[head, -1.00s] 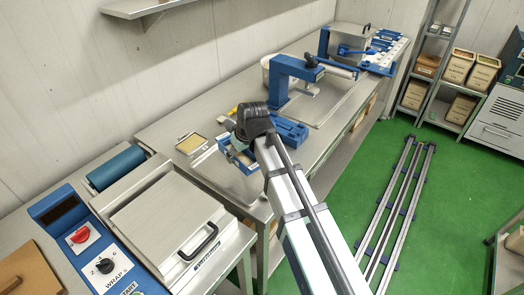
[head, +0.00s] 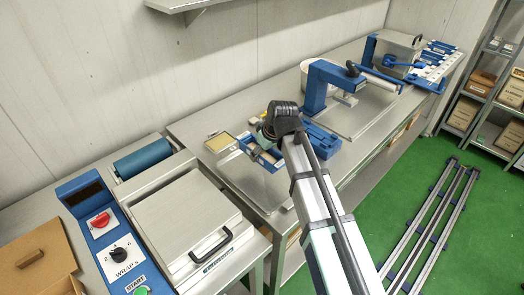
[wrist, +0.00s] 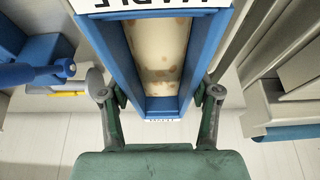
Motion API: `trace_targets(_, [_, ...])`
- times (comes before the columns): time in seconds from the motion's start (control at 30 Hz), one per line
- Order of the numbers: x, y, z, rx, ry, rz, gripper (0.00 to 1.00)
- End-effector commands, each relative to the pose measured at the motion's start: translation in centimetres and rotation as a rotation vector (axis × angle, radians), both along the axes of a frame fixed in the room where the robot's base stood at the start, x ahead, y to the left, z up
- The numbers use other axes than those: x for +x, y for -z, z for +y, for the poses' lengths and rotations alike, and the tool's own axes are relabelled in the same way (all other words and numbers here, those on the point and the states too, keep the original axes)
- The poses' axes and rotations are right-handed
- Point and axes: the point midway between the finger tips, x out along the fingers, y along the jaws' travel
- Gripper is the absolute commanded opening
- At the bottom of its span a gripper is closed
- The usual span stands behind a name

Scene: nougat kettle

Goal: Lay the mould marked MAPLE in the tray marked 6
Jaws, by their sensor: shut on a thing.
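The mould marked MAPLE (wrist: 159,55) is a long blue trough with a pale, brown-flecked filling. Its white label (wrist: 150,5) is upside down and cut off at the top of the wrist view. My gripper (wrist: 158,98) is shut on the mould's side walls, one finger on each side. In the head view a blue mould (head: 265,156) shows by the end of my arm, partly hidden, above or on the steel bench; I cannot tell which. My gripper's fingers are hard to make out there. No tray marked 6 can be read in either view.
A shallow tray with yellowish contents (head: 220,142) lies on the bench left of my arm. A blue press (head: 318,82) stands behind it. A wrapping machine (head: 185,215) is at the front left. A blue and white rack (head: 435,62) sits at the far end.

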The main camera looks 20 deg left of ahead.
Motion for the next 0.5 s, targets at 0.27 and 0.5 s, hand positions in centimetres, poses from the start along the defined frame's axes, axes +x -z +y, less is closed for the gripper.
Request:
trace_targets(0.27, [0.0, 3.0, 0.0, 0.001, 0.001, -0.001, 0.11])
trace_targets(0.5, [0.0, 5.5, 0.0, 0.000, 0.001, 0.000, 0.11])
